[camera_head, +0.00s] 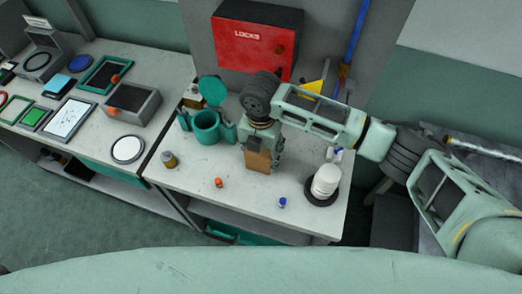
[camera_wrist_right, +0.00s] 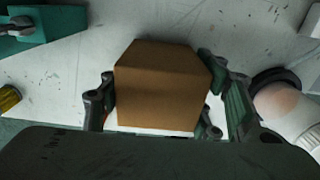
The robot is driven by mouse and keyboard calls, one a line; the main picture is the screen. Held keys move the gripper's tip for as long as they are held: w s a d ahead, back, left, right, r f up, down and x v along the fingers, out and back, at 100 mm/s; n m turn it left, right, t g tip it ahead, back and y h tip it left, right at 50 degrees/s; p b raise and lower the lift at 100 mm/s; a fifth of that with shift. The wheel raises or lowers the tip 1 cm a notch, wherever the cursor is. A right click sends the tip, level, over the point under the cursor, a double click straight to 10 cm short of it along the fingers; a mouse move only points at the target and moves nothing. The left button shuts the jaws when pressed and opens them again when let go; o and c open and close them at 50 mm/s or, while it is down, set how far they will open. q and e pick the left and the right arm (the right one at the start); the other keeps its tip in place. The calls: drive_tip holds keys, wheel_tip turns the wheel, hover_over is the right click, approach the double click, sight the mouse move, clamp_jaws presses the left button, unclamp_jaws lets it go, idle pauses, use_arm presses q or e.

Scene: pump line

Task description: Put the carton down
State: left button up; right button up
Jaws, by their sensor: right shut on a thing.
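The carton (camera_head: 257,160) is a small brown box under my right gripper (camera_head: 262,150) in the head view, over the middle of the white bench top. In the right wrist view the carton (camera_wrist_right: 162,85) sits between the two fingers of my right gripper (camera_wrist_right: 160,105), which is shut on it. I cannot tell whether the carton's underside touches the bench or hangs just above it. My left gripper is not in view.
A teal pot with a raised lid (camera_head: 206,125) stands left of the carton. A white jar on a dark disc (camera_head: 325,183) stands to the right. A small amber jar (camera_head: 168,159), an orange piece (camera_head: 218,182) and a blue piece (camera_head: 282,202) lie nearer the front. Bare bench lies between them.

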drive_tip(key=shift+f, duration=0.1)
drive_tip(key=o, duration=1.4)
wheel_tip(320, 180, up, 12)
drive_tip(key=shift+r+b, duration=0.15)
drive_tip(key=shift+b, duration=0.55)
drive_tip(key=shift+s, duration=0.1)
